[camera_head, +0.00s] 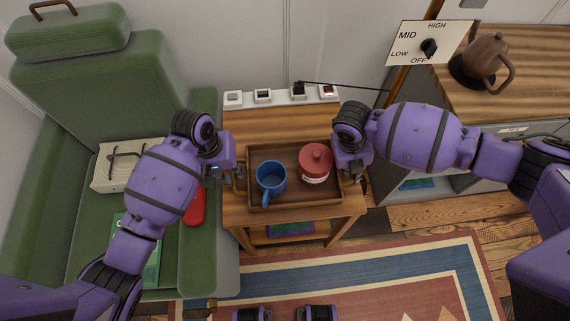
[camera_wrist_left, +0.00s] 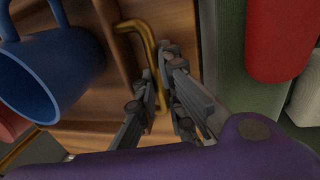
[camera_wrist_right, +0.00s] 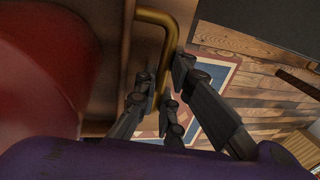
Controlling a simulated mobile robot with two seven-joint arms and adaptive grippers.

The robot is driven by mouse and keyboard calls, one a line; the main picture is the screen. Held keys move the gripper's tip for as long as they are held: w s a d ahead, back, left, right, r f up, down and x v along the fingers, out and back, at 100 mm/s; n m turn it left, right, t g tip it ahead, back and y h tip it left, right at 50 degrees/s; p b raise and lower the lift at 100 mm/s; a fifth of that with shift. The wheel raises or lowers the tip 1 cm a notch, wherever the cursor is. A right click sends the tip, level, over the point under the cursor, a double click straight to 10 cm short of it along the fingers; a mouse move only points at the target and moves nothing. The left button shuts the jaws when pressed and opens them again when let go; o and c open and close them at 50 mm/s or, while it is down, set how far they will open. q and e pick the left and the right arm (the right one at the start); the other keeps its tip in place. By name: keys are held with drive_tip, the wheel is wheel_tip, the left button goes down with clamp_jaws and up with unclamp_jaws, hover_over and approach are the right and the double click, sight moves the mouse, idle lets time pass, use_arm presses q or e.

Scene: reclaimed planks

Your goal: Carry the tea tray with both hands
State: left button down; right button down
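The brown wooden tea tray (camera_head: 296,198) sits level over the small wooden side table (camera_head: 232,216); I cannot tell whether it touches the top. Contact on the handles is partly hidden by the fingers.
A green armchair (camera_head: 95,70) is on the left, with a red object (camera_head: 195,207) by its armrest. A strip of switches (camera_head: 281,96) lies behind the tray. A counter with a brown teapot (camera_head: 486,56) is right. A patterned rug (camera_head: 400,273) covers the floor in front.

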use_arm(q)
drive_tip(key=shift+w+r, duration=0.1)
drive_tip(key=shift+r, duration=0.05)
use_arm(e)
drive_tip(key=shift+r, duration=0.1)
